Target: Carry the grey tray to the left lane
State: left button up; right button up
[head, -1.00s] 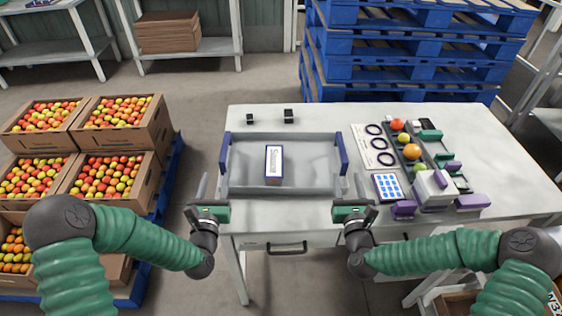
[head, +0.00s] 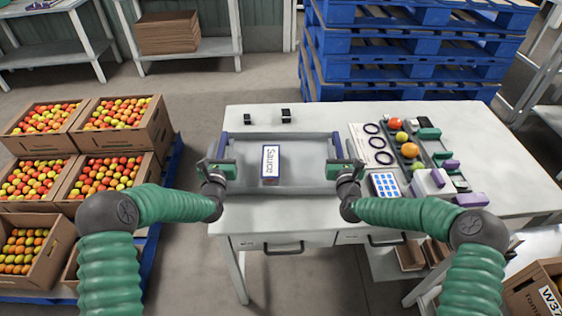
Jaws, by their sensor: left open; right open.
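The grey tray (head: 305,180) lies on the white table with blue handles at its left and right ends. A white box with a blue edge and the word "Sauce" (head: 270,163) stands in the tray, left of its middle. My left gripper (head: 222,168) is open at the tray's left handle and hides part of it. My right gripper (head: 342,168) is open at the right handle and hides part of it. I cannot tell whether the fingers touch the handles.
Two small black blocks (head: 286,116) stand behind the tray. To its right are a card with black rings (head: 374,143), a rack of coloured fruit (head: 408,150) and a blue-dotted card (head: 384,186).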

pick_arm(q)
jog(key=shift+c, duration=0.4)
pick_arm(e)
jog(key=shift+a, duration=0.1)
jog(key=shift+c, duration=0.4)
pick_arm(q)
jog(key=shift+a, duration=0.2)
jog(key=c, duration=0.5)
pick_arm(e)
jog(key=shift+a, duration=0.1)
jog(key=c, duration=0.5)
pick_arm(q)
grip_shut()
pick_arm(e)
grip_shut()
pick_arm(q)
jog(key=shift+r, duration=0.1)
pick_arm(e)
jog(key=shift+r, duration=0.1)
